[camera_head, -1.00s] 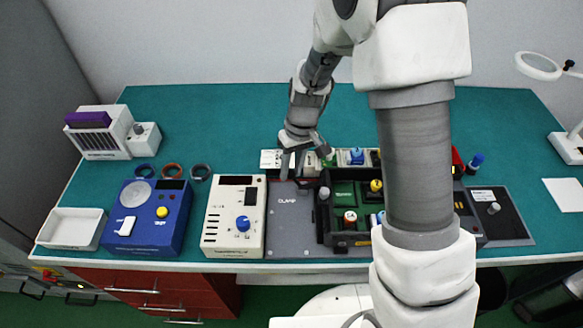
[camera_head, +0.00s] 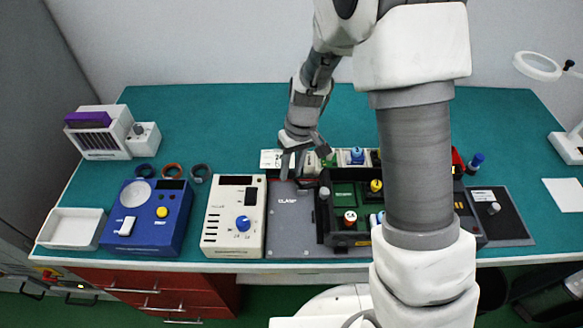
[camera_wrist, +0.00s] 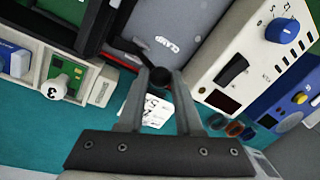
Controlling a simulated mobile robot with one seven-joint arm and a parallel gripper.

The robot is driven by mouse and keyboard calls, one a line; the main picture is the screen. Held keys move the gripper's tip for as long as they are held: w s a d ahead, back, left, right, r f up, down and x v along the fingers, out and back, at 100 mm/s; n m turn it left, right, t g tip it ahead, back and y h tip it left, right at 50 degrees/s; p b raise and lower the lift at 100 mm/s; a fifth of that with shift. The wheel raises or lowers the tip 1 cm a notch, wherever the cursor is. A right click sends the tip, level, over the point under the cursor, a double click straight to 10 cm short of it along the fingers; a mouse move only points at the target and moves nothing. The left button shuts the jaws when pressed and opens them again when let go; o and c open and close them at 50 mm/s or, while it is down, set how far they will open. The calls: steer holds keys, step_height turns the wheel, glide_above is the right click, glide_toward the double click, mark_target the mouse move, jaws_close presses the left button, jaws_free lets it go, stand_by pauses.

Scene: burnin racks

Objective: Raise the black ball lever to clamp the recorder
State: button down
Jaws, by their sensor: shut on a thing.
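The black ball lever (camera_wrist: 160,77) shows between my fingertips in the wrist view, at the edge of the grey plate marked CLAMP (camera_wrist: 190,25). My gripper (camera_head: 291,168) is shut on the ball, and my fingers hide it in the head view. The grey plate (camera_head: 292,235) lies between a cream box with a blue knob (camera_head: 213,235) and a black case with a green board (camera_head: 326,225). I cannot tell for certain which unit is the recorder.
A blue box (camera_head: 150,240) and a white tray (camera_head: 70,236) stand at the left. Three rings lie behind the blue box. A row of small parts stands behind the black case. My arm hides part of that case. The back of the teal bench is clear.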

mark_target(296, 179)
steer(key=shift+d+b, duration=0.1)
steer(key=shift+b, duration=0.2)
steer(key=d+y+b, duration=0.1)
steer(key=y+b, duration=0.1)
steer(key=b, duration=0.2)
steer(key=shift+d, duration=0.3)
steer(key=d+y+b, duration=0.1)
steer(key=y+b, duration=0.1)
steer(key=d+y+b, duration=0.1)
steer(key=b, duration=0.1)
steer(key=shift+d+r+y+b, duration=0.2)
steer(key=shift+y+b, duration=0.15)
steer(key=shift+y, duration=0.05)
steer(key=c, duration=0.6)
jaws_free()
steer(key=p+v, duration=0.1)
steer(key=v, duration=1.6)
steer(key=shift+s+d+r+p, duration=0.15)
steer(key=shift+d+r+p, duration=0.1)
steer(key=shift+p, duration=0.1)
steer(key=shift+a, duration=0.1)
